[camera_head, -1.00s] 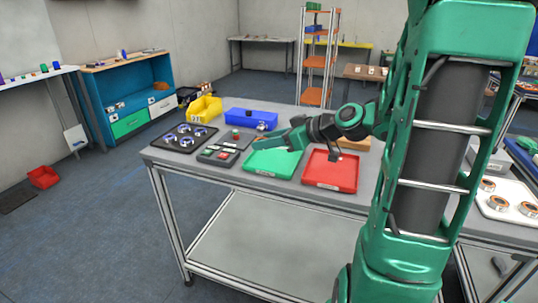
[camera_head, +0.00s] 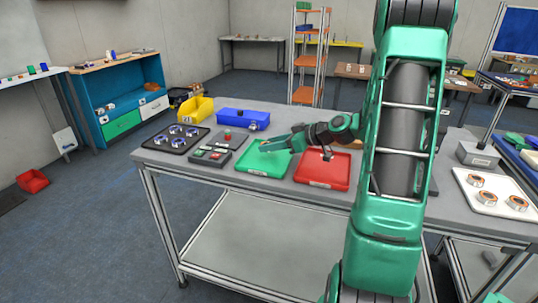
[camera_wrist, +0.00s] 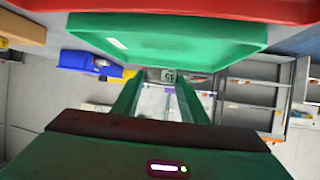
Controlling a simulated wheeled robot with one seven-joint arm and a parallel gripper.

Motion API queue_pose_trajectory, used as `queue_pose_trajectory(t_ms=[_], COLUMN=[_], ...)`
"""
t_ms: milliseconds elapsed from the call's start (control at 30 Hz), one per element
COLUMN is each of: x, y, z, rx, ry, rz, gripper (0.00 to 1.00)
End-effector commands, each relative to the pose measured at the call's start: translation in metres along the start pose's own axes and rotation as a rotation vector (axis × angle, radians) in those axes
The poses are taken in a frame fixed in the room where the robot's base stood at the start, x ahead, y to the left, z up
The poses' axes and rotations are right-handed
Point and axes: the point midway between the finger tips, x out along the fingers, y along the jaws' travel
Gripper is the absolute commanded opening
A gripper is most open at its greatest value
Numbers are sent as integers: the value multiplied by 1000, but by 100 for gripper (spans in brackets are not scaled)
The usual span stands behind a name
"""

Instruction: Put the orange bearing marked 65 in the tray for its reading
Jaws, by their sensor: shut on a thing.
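My gripper (camera_head: 262,147) is low over the back part of the green tray (camera_head: 250,179), pointing left. In the wrist view, which is upside down, its two fingers (camera_wrist: 160,88) are shut on a small piece with a pale label (camera_wrist: 168,76). The label's digits look like an inverted 65, but they are tiny; I take this to be the bearing (camera_wrist: 168,70). In the head view it is not clearly visible. The green tray (camera_wrist: 170,45) fills the upper wrist view. The red tray (camera_head: 322,172) is just right of it and empty.
A button box (camera_head: 212,155) and a black tray of blue-ringed bearings (camera_head: 172,146) stand left of the green tray. A blue bin (camera_head: 235,118) and a yellow bin (camera_head: 194,110) are behind. A white tray (camera_head: 490,205) with orange bearings (camera_head: 475,181) stands at right.

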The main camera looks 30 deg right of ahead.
Motion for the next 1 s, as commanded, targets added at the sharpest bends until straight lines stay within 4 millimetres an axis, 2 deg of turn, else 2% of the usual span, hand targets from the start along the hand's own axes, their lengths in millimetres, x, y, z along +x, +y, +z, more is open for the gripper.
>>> queue_pose_trajectory(t_ms=[233, 667, 700, 733, 1000], x=[14, 16, 16, 16, 17], y=[0, -1, -1, -1, -2], z=[29, 34, 34, 34, 34], rx=[3, 1, 0, 0, 1], ry=[0, 0, -1, -1, -2], rz=[0, 0, 0, -1, -4], gripper=[9, 9, 49, 56, 58])
